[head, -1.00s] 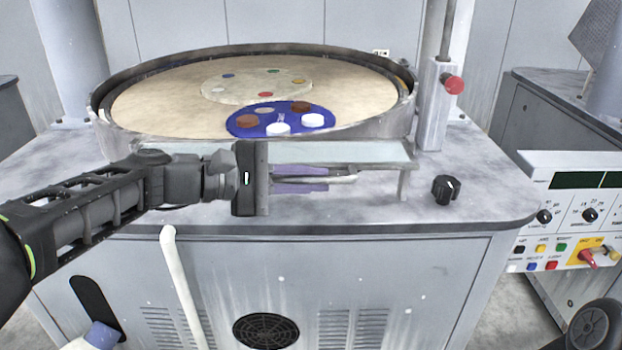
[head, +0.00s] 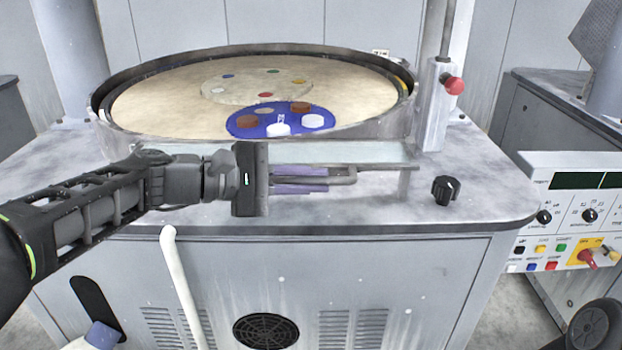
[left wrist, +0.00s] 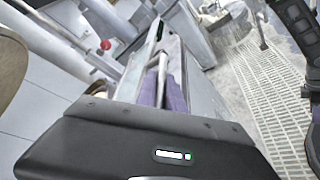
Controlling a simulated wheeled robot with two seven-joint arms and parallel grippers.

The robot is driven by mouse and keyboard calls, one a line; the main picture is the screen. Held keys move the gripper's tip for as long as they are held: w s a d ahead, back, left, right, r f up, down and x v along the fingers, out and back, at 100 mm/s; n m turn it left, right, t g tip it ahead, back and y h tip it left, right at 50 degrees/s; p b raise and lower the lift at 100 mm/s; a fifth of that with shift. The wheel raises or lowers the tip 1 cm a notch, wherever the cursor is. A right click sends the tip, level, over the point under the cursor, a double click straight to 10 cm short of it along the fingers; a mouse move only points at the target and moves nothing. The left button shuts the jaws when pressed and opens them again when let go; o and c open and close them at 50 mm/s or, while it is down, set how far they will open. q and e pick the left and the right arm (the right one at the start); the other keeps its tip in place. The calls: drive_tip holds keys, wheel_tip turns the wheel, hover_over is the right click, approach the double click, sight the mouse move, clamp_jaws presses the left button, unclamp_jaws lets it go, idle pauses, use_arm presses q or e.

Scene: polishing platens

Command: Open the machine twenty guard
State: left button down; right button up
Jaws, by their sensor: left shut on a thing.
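The clear guard (head: 385,153) is a low see-through panel along the front of the round polishing platen (head: 150,105). A grey bar handle (head: 352,176) stands out from its front side. My left gripper (head: 328,180) reaches in from the left with its purple-padded fingers shut on this handle. In the left wrist view the handle (left wrist: 162,72) runs between the purple fingers (left wrist: 174,97). The gripper body hides the left part of the guard and handle.
A blue carrier (head: 258,124) with brown and white discs lies on the platen. A post with a red button (head: 454,85) stands right of the guard. A black knob (head: 446,190) sits on the worktop. A control panel (head: 575,215) is at the right.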

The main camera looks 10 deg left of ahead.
use_arm(q)
drive_tip(key=r+p, duration=0.1)
drive_tip(key=p, duration=0.2)
drive_tip(key=r+n+g+p, duration=0.1)
drive_tip(key=r+p, duration=0.1)
drive_tip(key=p, duration=0.1)
drive_tip(key=r+n+p, duration=0.1)
drive_tip(key=p, duration=0.2)
drive_tip(key=shift+w+a+r, duration=0.1)
drive_tip(key=shift+w+r, duration=0.05)
drive_tip(key=shift+w, duration=0.2)
drive_tip(key=c, duration=1.5)
unclamp_jaws()
drive_tip(key=shift+o, duration=0.2)
drive_tip(key=v, duration=0.8)
drive_tip(key=shift+b, duration=0.4)
drive_tip(key=shift+w+r, duration=0.1)
